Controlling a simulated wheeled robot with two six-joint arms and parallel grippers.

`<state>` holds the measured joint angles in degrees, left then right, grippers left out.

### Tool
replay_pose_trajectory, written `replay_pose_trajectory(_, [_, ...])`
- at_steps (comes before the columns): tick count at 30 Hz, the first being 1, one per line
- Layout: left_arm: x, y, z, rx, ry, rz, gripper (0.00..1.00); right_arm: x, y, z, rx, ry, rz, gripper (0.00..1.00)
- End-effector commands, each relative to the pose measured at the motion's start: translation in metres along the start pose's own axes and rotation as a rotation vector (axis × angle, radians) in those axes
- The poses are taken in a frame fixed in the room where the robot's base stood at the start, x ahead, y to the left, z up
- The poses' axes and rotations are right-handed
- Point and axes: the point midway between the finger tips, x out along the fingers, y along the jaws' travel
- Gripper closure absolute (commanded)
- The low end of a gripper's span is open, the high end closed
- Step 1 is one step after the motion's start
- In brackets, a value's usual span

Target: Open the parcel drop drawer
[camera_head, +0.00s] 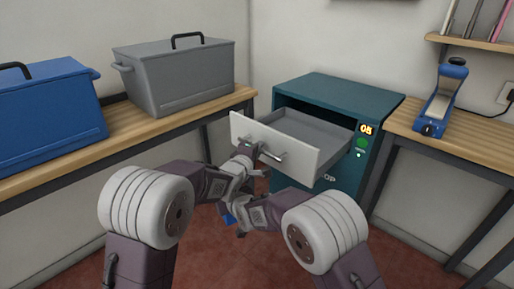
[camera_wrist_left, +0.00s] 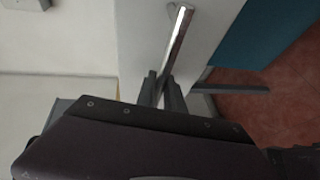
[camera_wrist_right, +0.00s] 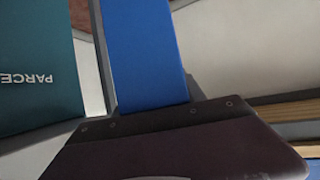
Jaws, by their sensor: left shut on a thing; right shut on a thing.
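The white-fronted parcel drop drawer (camera_head: 310,131) stands pulled out of the teal cabinet (camera_head: 340,95), and its grey inside looks empty. Its metal bar handle (camera_head: 285,156) runs across the front panel and also shows in the left wrist view (camera_wrist_left: 181,32). My left gripper (camera_head: 254,150) is shut on the handle near its left end; its fingers show around the bar in the left wrist view (camera_wrist_left: 168,92). My right gripper (camera_head: 240,220) is low in front of the drawer, shut on a blue parcel (camera_wrist_right: 146,50). Most of the parcel is hidden by my arms in the head view.
A blue bin (camera_head: 45,115) and a grey lidded bin (camera_head: 178,75) stand on the wooden bench at left. A blue and white device (camera_head: 440,98) sits on the right bench (camera_head: 480,135). The cabinet carries an 08 display (camera_head: 366,128) and a green button (camera_head: 362,143).

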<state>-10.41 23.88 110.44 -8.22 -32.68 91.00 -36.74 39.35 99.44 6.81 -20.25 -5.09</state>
Motion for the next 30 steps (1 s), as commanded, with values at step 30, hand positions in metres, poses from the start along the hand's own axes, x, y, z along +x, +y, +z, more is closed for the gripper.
replay_pose_trajectory(30, [0.0001,0.0015,0.0001,-0.001,0.000,0.001,0.66,-0.0012,0.0000,-0.0029,0.000,0.002,0.000,1.00])
